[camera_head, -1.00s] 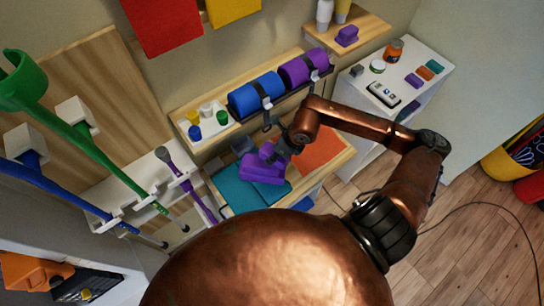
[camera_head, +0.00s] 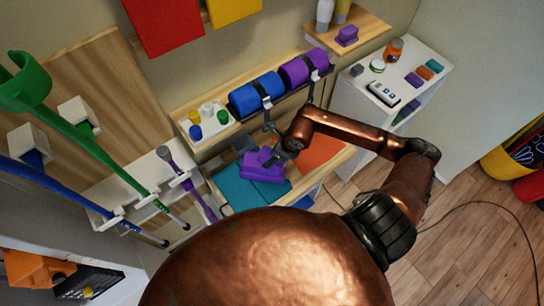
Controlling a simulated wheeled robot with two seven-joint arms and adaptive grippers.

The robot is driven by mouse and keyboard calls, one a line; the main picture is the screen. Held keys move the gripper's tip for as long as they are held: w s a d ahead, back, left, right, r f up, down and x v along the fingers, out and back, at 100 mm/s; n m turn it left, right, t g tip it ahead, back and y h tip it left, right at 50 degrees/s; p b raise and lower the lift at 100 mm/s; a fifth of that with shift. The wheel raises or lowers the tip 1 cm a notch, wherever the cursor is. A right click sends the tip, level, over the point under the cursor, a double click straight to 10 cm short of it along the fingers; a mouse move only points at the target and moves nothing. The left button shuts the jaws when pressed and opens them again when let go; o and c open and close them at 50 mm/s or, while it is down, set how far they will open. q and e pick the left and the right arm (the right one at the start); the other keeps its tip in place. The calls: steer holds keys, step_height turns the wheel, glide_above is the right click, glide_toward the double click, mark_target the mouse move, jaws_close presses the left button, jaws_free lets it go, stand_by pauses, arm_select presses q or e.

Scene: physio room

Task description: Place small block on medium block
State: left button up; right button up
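A larger purple block (camera_head: 268,174) lies on the teal mat (camera_head: 232,184) on the low wooden table. A smaller purple block (camera_head: 265,155) shows at its upper side and appears to rest on it. I cannot tell for certain whether they touch. My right gripper (camera_head: 272,161), dark and small in the picture, is right at the smaller block. Its fingers are partly lost against the block, so I cannot tell whether they grip it. Another purple block (camera_head: 347,36) stands on the wall shelf at the upper right. My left gripper is not in view.
Blue (camera_head: 257,93) and purple (camera_head: 303,69) rolls lie on the rack behind the table. A tray (camera_head: 209,125) of small cups is beside them. An orange mat (camera_head: 318,153) lies right of the blocks.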

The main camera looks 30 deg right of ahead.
steer(key=shift+o, duration=0.9)
steer(key=shift+r, duration=0.1)
steer(key=shift+r, duration=0.3)
steer(key=b+v, duration=0.1)
steer(key=v, duration=1)
steer(key=shift+s+r, duration=0.2)
